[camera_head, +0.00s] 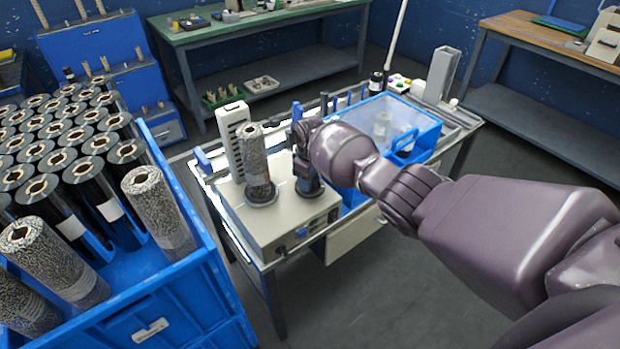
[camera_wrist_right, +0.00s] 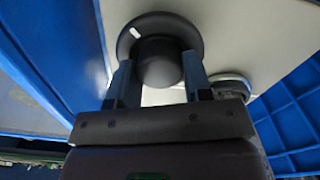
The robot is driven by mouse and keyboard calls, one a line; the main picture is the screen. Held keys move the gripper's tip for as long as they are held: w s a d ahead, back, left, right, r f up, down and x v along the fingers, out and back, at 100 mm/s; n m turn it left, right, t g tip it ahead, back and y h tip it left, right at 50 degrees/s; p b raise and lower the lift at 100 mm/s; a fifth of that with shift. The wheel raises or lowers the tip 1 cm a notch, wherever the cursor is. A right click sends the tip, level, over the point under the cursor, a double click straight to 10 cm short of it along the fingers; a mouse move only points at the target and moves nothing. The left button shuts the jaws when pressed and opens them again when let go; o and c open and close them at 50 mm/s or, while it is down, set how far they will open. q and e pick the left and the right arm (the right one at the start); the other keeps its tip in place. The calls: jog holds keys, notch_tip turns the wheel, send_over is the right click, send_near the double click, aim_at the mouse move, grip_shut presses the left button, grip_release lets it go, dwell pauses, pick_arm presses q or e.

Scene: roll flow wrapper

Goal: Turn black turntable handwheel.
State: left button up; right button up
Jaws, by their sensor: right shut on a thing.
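The black turntable handwheel (camera_wrist_right: 185,30) shows at the top of the right wrist view, a round dark disc with a white mark at its upper left and a thick central knob (camera_wrist_right: 158,62). My right gripper (camera_wrist_right: 159,78) has one finger on each side of the knob and is shut on it. In the head view my right gripper (camera_head: 308,178) points down over the light grey machine box (camera_head: 285,222), and mostly hides the handwheel. Beside it, a black-and-white speckled roll (camera_head: 257,165) stands upright on the box's dark round turntable. My left gripper is not in view.
A blue crate (camera_head: 190,280) with many upright rolls stands at the left. A blue clear-topped bin (camera_head: 410,125) sits behind my right wrist on the same table. A white slotted post (camera_head: 233,140) stands behind the roll. Grey floor is clear at the lower middle.

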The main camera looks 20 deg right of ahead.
jog(key=shift+n, duration=0.6)
jog(key=o, duration=0.7)
jog(key=shift+o, duration=1.1)
notch_tip(320, 180, up, 11)
jog(key=p, duration=0.2)
